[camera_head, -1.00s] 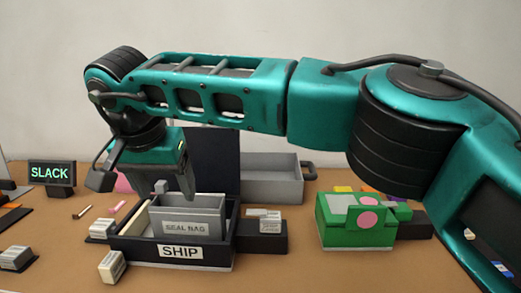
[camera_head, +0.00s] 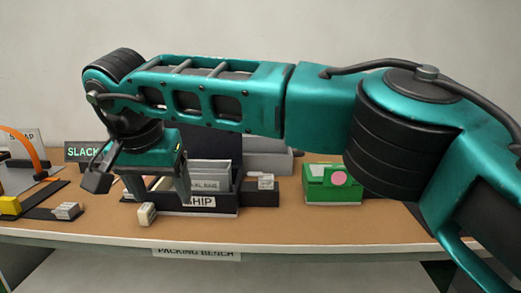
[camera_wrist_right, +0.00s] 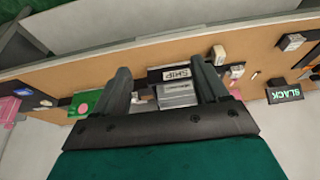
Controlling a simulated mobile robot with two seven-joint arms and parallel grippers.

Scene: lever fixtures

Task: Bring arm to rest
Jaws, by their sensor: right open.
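My right arm, teal and black, reaches from the right across the head view. Its right gripper (camera_head: 160,192) hangs downward at the left, in front of the dark SHIP box (camera_head: 215,211). Its two grey fingers are apart with nothing held between them. In the right wrist view the open gripper (camera_wrist_right: 160,74) frames the SHIP box (camera_wrist_right: 176,75) and grey panels inside it. The gripper hides part of the box's left side in the head view. My left gripper is not in view.
The packing bench (camera_head: 290,232) has a bare strip at its front edge. A green box (camera_head: 330,186) stands to the right. A small pale block (camera_head: 147,214) sits near the gripper. A SLACK sign (camera_head: 84,152) and an orange arch (camera_head: 33,152) stand at the left.

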